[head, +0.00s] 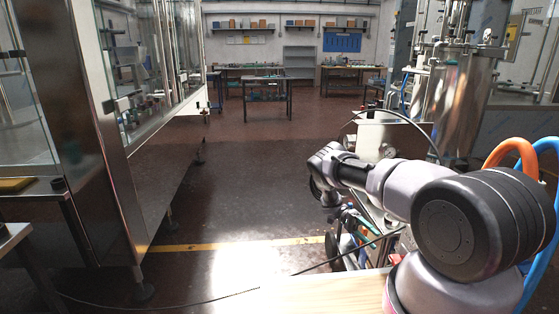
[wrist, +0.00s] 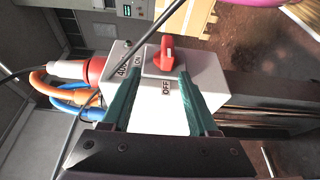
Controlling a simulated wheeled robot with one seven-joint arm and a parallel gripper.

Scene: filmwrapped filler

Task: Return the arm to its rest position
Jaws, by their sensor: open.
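My arm (head: 400,185) reaches from the lower right of the head view toward the middle, and its wrist end is beside a metal cart. My gripper (wrist: 158,85) shows in the wrist view with its two green fingers apart and nothing between them. Beyond the fingers is a pale switch box (wrist: 205,75) with a red rotary knob (wrist: 167,55) and the labels ON and OFF. The knob sits between the finger lines, and I cannot tell how far the fingertips are from the box. In the head view the fingers are hidden by the wrist.
A glass-walled machine (head: 110,150) stands at the left. A steel tank (head: 450,100) stands behind my arm at the right. Orange and blue hoses (head: 520,150) curve at the right edge. A thin cable lies across the floor. The middle floor (head: 240,180) is clear, with workbenches far back.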

